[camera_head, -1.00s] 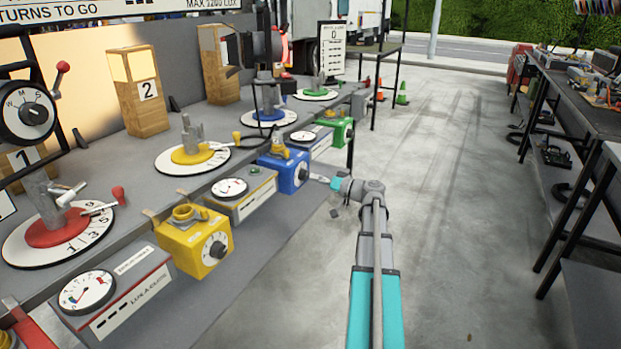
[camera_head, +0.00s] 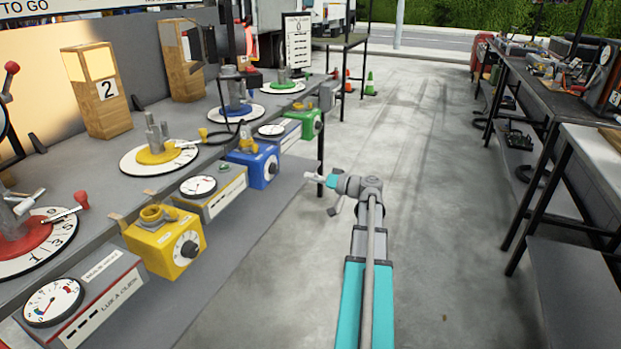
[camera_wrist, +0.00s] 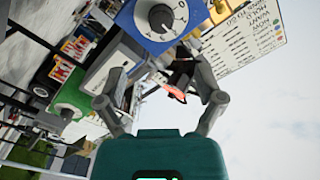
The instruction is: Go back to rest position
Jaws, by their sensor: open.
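My gripper (camera_wrist: 160,105) is open and empty in the wrist view, with its two fingers spread apart. In the head view my arm reaches forward over the concrete floor, and its end (camera_head: 330,190) is to the right of the workbench, near the blue box (camera_head: 258,165). The gripper's fingers are too small to read there. The blue box with its dial also shows at the top of the wrist view (camera_wrist: 165,18), beyond the fingers. Nothing lies between the fingertips.
The workbench (camera_head: 95,180) on the left carries red, yellow, blue and green dial stations, with a yellow box (camera_head: 165,243) on its front. A dark table (camera_head: 550,95) stands on the right. The concrete aisle (camera_head: 420,150) between them is clear.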

